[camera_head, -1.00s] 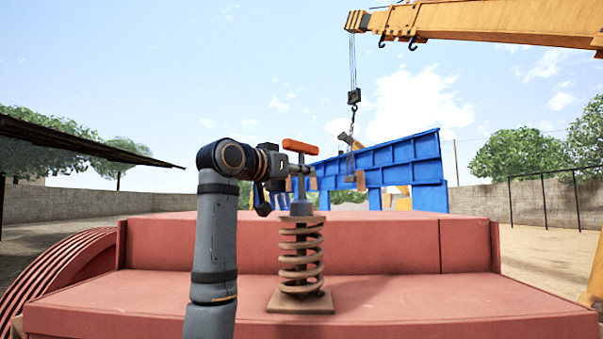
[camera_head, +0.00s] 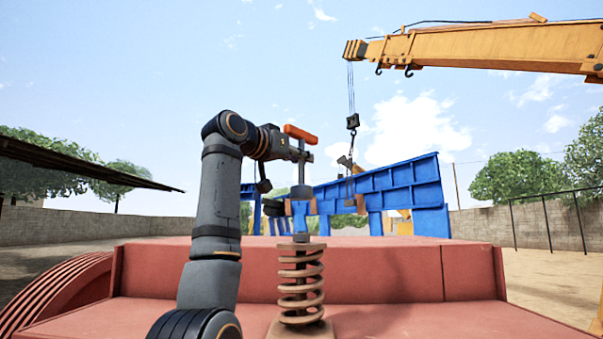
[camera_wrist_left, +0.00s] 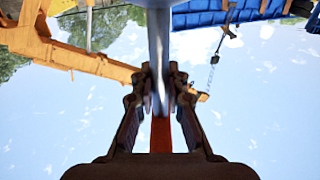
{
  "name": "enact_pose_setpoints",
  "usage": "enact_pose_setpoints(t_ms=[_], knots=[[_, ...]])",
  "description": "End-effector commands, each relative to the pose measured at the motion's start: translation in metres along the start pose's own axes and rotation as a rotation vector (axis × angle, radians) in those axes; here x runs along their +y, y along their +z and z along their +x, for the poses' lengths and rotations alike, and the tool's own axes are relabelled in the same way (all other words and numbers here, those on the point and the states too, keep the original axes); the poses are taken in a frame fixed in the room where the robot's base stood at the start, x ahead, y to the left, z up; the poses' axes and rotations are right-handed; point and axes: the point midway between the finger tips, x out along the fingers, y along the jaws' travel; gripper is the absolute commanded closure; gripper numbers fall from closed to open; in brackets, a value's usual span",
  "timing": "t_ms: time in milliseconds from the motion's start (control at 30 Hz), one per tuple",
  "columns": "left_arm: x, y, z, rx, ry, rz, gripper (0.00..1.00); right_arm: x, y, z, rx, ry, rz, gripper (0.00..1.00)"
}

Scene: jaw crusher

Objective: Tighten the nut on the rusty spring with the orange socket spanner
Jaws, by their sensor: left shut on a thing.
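The rusty spring (camera_head: 300,285) stands upright on a square base plate on the red machine. The nut (camera_head: 301,238) sits at its top. The socket spanner hangs upright above it, with its orange handle (camera_head: 300,133) at the top and its grey socket (camera_head: 301,192) at the bottom. A clear gap shows between socket and nut, and the socket looks roughly in line with the spring. My left gripper (camera_head: 300,154) is shut on the spanner's shaft just below the handle. In the left wrist view the fingers (camera_wrist_left: 159,88) pinch the grey shaft (camera_wrist_left: 158,45), with the orange handle (camera_wrist_left: 161,135) behind. My right gripper is out of view.
The red machine body (camera_head: 400,268) forms a raised step behind the spring. A blue steel frame (camera_head: 385,190) stands beyond, under a yellow crane boom (camera_head: 480,48) with a hanging hook (camera_head: 352,122). Free air surrounds the spanner. A wall closes the yard.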

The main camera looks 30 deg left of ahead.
Motion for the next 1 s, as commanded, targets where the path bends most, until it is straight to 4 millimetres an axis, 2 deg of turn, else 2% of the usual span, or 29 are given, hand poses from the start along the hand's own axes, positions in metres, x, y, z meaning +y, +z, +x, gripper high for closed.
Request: enact_pose_setpoints(t_ms=[267,733,1000], knots=[[0.0,-0.001,0.0,0.002,-0.001,0.0,1.0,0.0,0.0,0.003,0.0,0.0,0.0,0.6],[-0.001,0.046,-0.001,0.002,-0.007,0.001,1.0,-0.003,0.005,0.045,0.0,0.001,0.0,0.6],[-0.001,0.05,-0.001,0.003,-0.008,0.0,1.0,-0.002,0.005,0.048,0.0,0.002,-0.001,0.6]])
